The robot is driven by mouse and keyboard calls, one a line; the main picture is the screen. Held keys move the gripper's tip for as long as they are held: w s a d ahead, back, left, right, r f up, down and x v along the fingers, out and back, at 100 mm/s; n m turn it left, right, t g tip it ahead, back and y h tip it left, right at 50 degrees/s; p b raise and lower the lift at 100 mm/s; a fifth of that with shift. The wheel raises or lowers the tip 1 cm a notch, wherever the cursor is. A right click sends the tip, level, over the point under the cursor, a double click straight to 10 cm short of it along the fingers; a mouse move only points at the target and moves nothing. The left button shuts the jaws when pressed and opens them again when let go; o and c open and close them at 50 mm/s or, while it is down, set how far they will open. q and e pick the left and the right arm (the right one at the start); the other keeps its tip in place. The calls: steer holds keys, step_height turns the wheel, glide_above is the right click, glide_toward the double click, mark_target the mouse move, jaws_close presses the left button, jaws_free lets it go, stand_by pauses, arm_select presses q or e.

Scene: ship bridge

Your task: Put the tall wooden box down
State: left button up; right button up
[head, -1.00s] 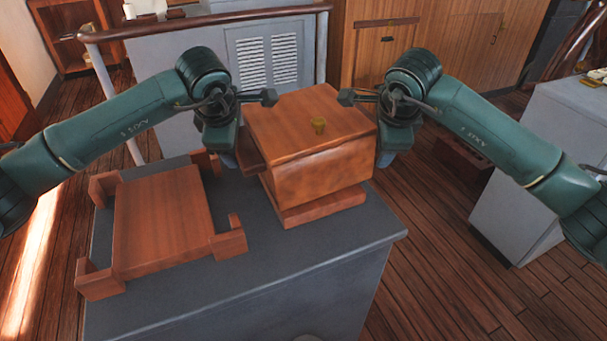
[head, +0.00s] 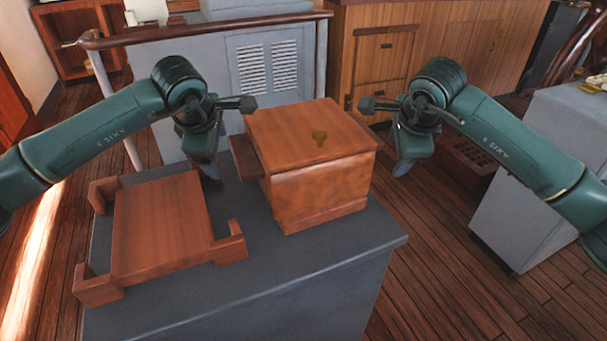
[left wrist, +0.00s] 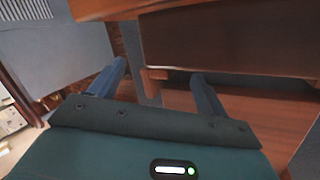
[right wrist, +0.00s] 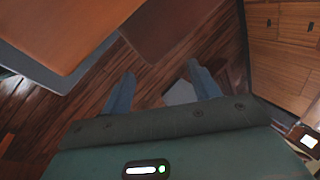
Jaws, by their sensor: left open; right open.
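My right gripper (head: 402,167) is open and empty, off the box's right side with a gap. The open fingers also show in the left wrist view (left wrist: 160,84) and right wrist view (right wrist: 163,84).
A low wooden tray with corner brackets (head: 160,225) lies on the counter (head: 300,270) left of the box. A brown ledge (head: 246,158) juts out at the box's left side. Behind stand a grey vented cabinet (head: 205,60) and a handrail (head: 200,30). Open floor lies at right.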

steer(key=o, duration=0.3)
arm_select(q)
steer(key=v, duration=1.2)
arm_select(e)
steer(key=v, duration=1.2)
arm_select(q)
steer(key=shift+s+f, duration=0.1)
arm_select(e)
steer(key=shift+s, duration=0.1)
